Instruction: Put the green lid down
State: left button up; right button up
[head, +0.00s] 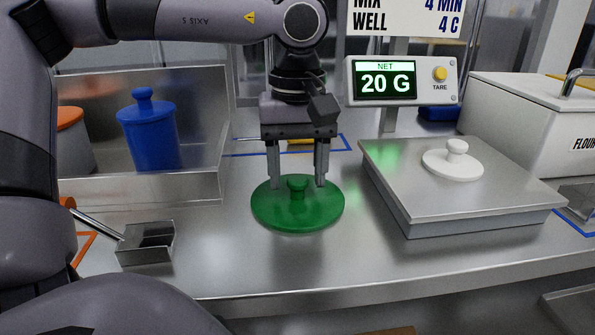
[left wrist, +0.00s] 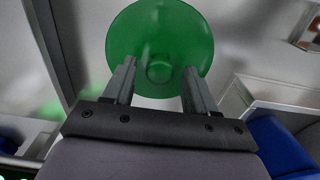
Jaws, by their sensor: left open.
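The green lid (head: 297,212) lies on the steel counter in the middle of the head view, with its knob (head: 297,187) upward. My left gripper (head: 298,184) is directly above it, pointing down, with its two fingers apart on either side of the knob. A gap shows between the knob and each finger. The left wrist view shows the lid (left wrist: 160,35) beyond the open fingers (left wrist: 158,90), with the knob between them. My right gripper is in neither view.
A scale (head: 460,212) with a white lid (head: 453,163) on its plate stands to the right; its display (head: 387,83) reads 20 G. A blue canister (head: 150,138) stands at the left in a steel tray. A small steel scoop (head: 146,254) lies front left. The counter front (head: 330,265) is clear.

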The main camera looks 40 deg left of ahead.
aim_at(298, 179)
pick_arm(q)
notch_tip(298, 179, up, 11)
jog(key=p, duration=0.2)
jog(key=shift+r, duration=0.15)
dwell(0.5)
